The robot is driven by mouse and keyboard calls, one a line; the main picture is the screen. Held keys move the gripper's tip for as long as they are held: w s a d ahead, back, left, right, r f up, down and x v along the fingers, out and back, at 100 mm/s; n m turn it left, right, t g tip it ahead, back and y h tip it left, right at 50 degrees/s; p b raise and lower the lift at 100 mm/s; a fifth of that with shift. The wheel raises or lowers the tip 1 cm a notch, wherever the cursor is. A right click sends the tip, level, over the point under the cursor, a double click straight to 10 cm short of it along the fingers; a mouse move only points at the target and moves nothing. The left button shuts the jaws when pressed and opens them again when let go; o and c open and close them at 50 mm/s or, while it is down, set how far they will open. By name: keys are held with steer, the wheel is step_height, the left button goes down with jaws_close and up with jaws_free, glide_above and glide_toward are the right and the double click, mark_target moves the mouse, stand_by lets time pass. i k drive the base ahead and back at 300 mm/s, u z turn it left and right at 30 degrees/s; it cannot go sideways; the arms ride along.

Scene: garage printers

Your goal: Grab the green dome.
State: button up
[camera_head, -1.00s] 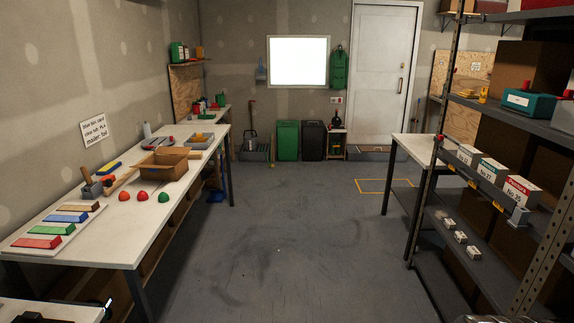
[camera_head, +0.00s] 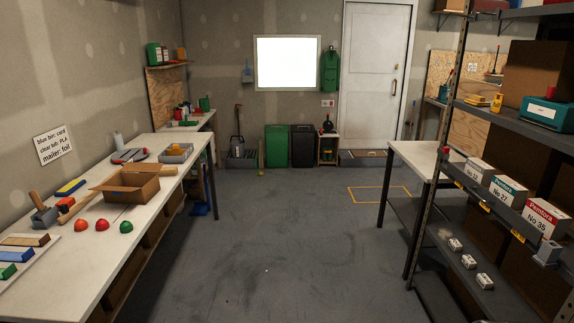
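The green dome (camera_head: 126,227) sits on the white workbench (camera_head: 52,297) at the left, near its right-hand edge. Two red domes (camera_head: 102,225) stand in a row to its left. An open cardboard box (camera_head: 126,186) is just behind the domes. My gripper is not in view.
A mallet (camera_head: 43,211) and a board of coloured bars (camera_head: 26,262) lie on the bench left of the domes. The grey floor (camera_head: 265,240) is clear down the middle. A metal shelf (camera_head: 500,195) with boxes and a white table (camera_head: 418,158) stand at the right.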

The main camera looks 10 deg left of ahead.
mark_target(126, 227)
steer(key=u, duration=0.15)
steer(key=i, duration=2.15)
steer(key=u, duration=0.75)
steer(key=i, duration=0.65)
steer(key=u, duration=0.95)
steer(key=i, duration=0.85)
steer(key=u, duration=0.5)
